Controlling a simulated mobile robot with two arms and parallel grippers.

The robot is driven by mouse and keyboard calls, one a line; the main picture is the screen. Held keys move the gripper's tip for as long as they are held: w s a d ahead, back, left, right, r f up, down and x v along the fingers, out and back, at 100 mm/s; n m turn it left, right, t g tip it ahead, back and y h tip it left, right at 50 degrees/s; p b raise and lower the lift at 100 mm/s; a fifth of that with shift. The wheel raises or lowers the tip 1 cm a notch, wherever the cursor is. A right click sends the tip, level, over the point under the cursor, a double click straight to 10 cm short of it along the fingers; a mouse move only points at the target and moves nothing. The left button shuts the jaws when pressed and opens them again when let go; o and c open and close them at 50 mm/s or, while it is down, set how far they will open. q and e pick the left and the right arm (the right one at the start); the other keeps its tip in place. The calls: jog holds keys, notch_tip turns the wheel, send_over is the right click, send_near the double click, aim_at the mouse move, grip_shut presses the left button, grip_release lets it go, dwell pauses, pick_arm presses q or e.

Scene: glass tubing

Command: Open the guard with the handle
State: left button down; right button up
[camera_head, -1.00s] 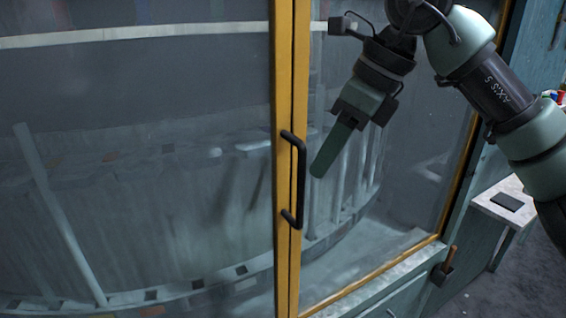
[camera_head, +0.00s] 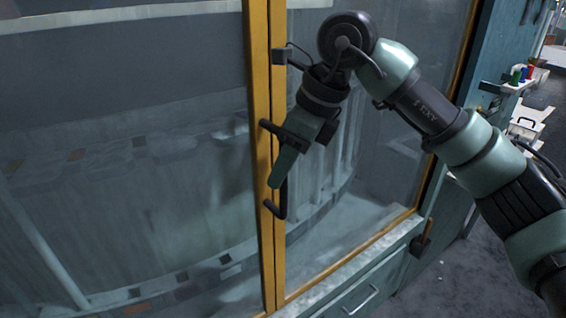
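The guard (camera_head: 120,140) is a large pane of glass in a yellow frame (camera_head: 262,90), and it stands shut against the frame of the pane to its right. Its black bar handle (camera_head: 274,208) is upright on the yellow frame. My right gripper (camera_head: 280,172) points down and to the left across the middle of the handle and hides part of it. Its fingers show edge-on as one green shape, so I cannot tell whether they are open, shut or around the bar. My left gripper is out of view.
A second glass pane (camera_head: 400,110) is at right, above a blue-green cabinet with a drawer handle (camera_head: 360,300). A wooden-handled tool (camera_head: 427,232) hangs at the cabinet's corner. Small coloured bottles (camera_head: 522,74) stand on a shelf at far right. Grey floor lies clear at lower right.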

grip_shut()
dwell(1.4)
